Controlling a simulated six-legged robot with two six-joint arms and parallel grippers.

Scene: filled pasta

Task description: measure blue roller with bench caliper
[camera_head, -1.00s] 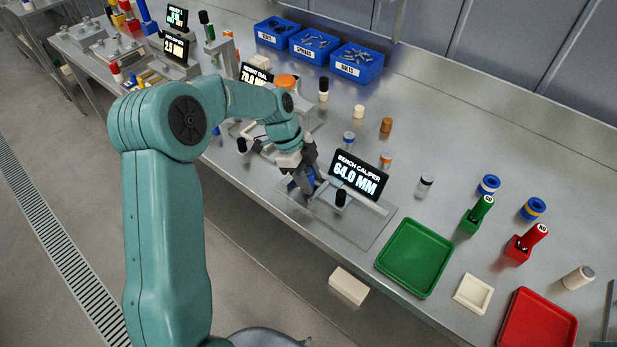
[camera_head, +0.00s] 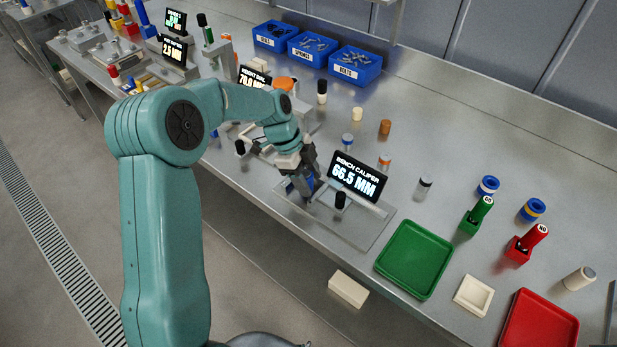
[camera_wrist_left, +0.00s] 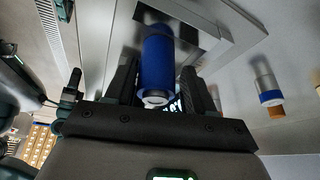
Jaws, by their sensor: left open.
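The bench caliper has a display (camera_head: 355,179) reading 66.5 MM and a metal base plate (camera_head: 340,232) with a black knob (camera_head: 340,200) on its slide. The blue roller (camera_head: 309,184) is at the caliper's left end, mostly hidden by my left gripper (camera_head: 303,188). In the left wrist view the blue roller (camera_wrist_left: 158,62) stands between the two dark fingers of my gripper (camera_wrist_left: 158,92), which are open on either side of it. Whether the caliper's jaws touch the roller is hidden. My right gripper is not in view.
Several small rollers stand behind the caliper. Blue bins (camera_head: 355,66) line the back.

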